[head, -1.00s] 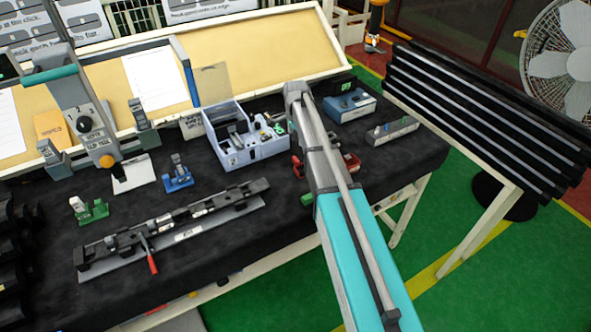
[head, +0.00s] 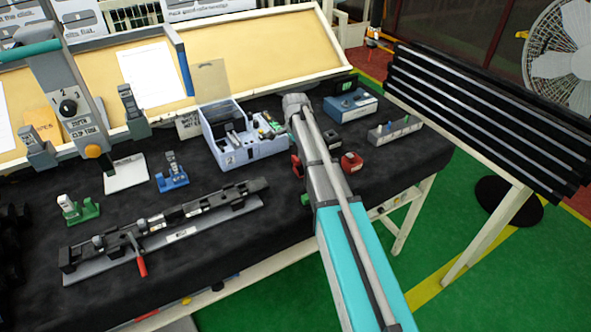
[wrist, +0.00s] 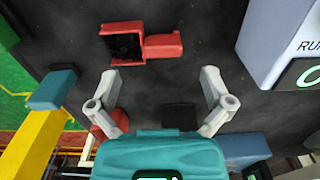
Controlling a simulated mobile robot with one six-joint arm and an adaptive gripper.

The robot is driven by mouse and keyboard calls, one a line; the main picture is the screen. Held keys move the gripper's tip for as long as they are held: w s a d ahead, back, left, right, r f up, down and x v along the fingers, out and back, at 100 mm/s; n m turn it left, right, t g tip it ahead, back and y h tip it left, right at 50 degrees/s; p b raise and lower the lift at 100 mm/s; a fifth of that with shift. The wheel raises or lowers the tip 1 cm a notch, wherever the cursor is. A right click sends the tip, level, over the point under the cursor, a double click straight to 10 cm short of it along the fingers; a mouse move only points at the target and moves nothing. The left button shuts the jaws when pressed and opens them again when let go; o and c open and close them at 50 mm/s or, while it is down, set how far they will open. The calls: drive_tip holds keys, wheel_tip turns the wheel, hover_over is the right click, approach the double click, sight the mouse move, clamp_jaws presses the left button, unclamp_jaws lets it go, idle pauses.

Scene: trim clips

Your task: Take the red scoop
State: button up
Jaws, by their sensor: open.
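In the wrist view a red scoop (wrist: 124,45) lies on the dark cloth, with a square, dark hollow and a short handle (wrist: 163,46) pointing right. My gripper (wrist: 161,82) is open, its two grey fingers apart with nothing between their tips. The scoop shows beyond the fingertips in the picture, apart from them. Another red thing (wrist: 108,122) is partly hidden behind the left finger. In the head view several red pieces, such as one (head: 351,161) right of my arm, lie near it. I cannot tell which is the scoop there; my arm hides the gripper.
A box with a RUN label (wrist: 282,38) stands right of the scoop. A teal block (wrist: 52,90) and a black block (wrist: 178,117) lie near the fingers. In the head view a compartment box (head: 262,150) stands left of my arm, and a long rail fixture (head: 165,230) lies farther left.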

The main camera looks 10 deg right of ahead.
sight(296, 159)
drive_tip(key=shift+f, duration=0.15)
idle(0.3)
drive_tip(key=shift+f+b, duration=2.5)
drive_tip(key=shift+b, duration=0.1)
drive_tip(key=c, duration=1.2)
